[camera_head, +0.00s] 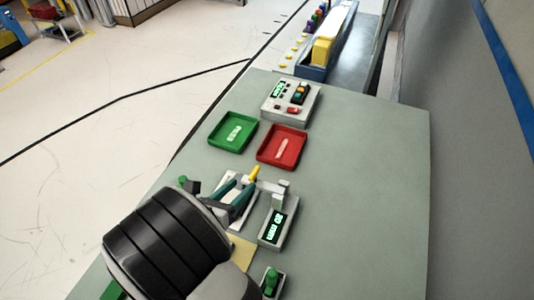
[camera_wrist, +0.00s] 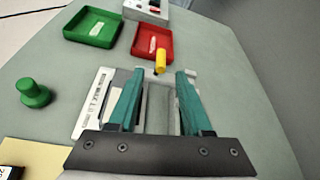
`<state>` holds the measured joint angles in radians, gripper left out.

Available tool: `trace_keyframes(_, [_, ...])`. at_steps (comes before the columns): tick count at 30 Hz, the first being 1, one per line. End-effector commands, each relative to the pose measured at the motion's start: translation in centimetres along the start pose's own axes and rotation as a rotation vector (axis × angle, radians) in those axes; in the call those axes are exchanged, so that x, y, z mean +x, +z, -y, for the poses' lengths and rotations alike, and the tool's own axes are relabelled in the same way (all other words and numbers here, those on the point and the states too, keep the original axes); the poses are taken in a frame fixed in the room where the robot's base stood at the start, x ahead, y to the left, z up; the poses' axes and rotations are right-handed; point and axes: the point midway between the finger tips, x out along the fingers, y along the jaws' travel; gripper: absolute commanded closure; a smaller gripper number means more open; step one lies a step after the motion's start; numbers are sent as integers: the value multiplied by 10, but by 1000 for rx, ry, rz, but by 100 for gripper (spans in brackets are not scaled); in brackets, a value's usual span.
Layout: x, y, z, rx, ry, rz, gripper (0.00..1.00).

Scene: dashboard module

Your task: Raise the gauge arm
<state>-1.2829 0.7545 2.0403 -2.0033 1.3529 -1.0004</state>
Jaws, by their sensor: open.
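A gauge with a lit display (camera_head: 277,228) stands on the bench, with a pale arm-like part (camera_head: 270,187) at its top reaching left. A yellow handle (camera_head: 254,173) stands at that part; it also shows in the wrist view (camera_wrist: 160,60), just beyond and between my fingertips. My gripper (camera_head: 236,186) is open, its teal fingers spread over a white base plate (camera_wrist: 90,105). Nothing shows gripped between the fingers (camera_wrist: 160,75). My wrist hides part of the bench, and how the yellow handle joins the gauge is hard to see.
A green tray (camera_head: 233,131) and a red tray (camera_head: 282,146) lie farther back, with a button box (camera_head: 291,100) behind them. A green knob (camera_wrist: 34,93) stands left of my gripper in the wrist view. The bench's right side (camera_head: 375,190) is clear.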

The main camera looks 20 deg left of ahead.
Motion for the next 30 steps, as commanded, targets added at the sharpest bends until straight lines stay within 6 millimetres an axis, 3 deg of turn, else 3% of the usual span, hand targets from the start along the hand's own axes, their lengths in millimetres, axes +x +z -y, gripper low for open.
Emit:
trace_keyframes(6, [58, -1, 2, 3, -6, -3, 50])
trace_keyframes(12, [95, 0, 2, 3, -5, -3, 50])
trace_keyframes(17, [108, 0, 2, 3, -3, -2, 50])
trace_keyframes(25, [109, 0, 2, 3, -2, -2, 50])
trace_keyframes(30, [109, 0, 2, 3, -3, -2, 81])
